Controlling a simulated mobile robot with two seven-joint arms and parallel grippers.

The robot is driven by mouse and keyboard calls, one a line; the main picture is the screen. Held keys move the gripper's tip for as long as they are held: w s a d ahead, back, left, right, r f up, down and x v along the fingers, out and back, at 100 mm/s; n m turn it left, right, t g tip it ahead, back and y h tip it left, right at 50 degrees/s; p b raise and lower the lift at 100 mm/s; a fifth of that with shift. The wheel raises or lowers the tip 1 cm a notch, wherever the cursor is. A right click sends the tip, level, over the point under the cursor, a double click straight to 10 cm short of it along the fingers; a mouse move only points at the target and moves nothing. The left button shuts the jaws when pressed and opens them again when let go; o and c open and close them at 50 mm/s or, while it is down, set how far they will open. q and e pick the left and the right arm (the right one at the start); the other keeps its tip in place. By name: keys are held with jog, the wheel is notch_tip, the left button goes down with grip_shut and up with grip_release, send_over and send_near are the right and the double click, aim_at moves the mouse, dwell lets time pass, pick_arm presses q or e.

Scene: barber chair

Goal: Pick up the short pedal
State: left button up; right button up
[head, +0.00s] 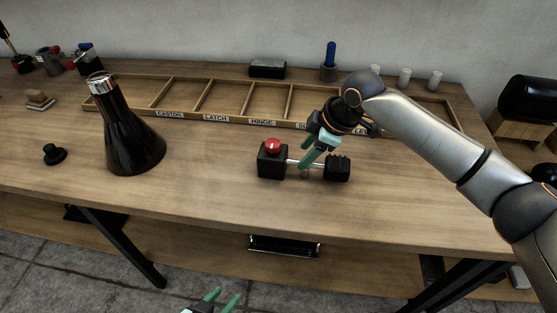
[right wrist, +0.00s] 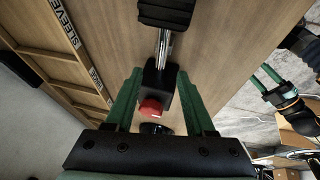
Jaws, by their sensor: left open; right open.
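The short pedal lies on the wooden bench in the head view. It has a black block (head: 271,163) with a red knob (head: 273,146), a thin metal rod and a black ribbed pad (head: 337,169) at its right end. My right gripper (head: 313,150) is open over the rod, between block and pad. In the right wrist view its fingers (right wrist: 159,75) stand on either side of the block (right wrist: 160,82) and rod (right wrist: 163,48); contact cannot be told. My left gripper (head: 225,300) is open and empty at the bottom of the head view, low in front of the bench.
A labelled wooden tray (head: 190,116) with empty compartments lies behind the pedal. A dark cone-shaped stand (head: 130,140) with a chrome top and a small black knob (head: 54,154) are at left. The bench (head: 210,190) is clear around the pedal's front.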

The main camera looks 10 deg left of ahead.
aim_at(297, 161)
jog(key=x, duration=0.6)
grip_shut()
dwell(0.4)
dwell(0.9)
jog(key=shift+a+r, duration=0.1)
jog(key=shift+r, duration=0.1)
